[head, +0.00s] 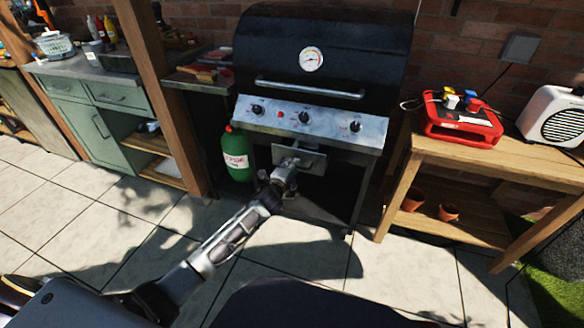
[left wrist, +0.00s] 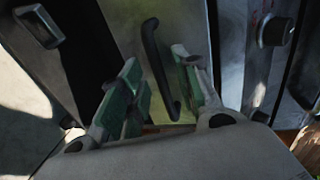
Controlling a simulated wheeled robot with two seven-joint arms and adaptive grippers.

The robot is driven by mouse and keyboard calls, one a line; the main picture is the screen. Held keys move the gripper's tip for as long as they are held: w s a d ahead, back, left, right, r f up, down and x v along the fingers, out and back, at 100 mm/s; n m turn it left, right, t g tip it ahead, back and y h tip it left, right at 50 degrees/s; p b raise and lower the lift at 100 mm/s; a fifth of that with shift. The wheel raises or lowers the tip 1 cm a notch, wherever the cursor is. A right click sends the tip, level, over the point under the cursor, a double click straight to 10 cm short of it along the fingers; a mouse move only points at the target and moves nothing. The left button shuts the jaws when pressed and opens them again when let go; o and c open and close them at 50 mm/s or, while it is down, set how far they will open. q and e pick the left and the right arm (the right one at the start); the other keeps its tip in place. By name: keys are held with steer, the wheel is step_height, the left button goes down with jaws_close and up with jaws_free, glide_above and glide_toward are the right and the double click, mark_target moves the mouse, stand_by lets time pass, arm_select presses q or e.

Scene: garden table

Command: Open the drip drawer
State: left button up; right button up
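The drip drawer (head: 313,160) is a small grey metal front below the control panel of the black grill (head: 320,45). It also shows in the left wrist view (left wrist: 128,32), with a dark bar handle (left wrist: 150,42). My left gripper (head: 288,168) is in front of the drawer and hides part of it in the head view. In the left wrist view its green-padded fingers (left wrist: 160,75) are apart, with the handle appearing between them. I cannot tell whether the fingers touch the handle. The drawer appears shut. My right gripper is not in view.
A green gas bottle (head: 235,153) stands left of the drawer. Control knobs (head: 303,117) sit just above it. A wooden side table (head: 490,155) with a red case (head: 462,122) stands to the right. The paved floor in front is clear.

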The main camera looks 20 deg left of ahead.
arm_select(q)
steer(key=shift+w+f, duration=0.1)
steer(key=shift+w, duration=0.55)
jaws_close()
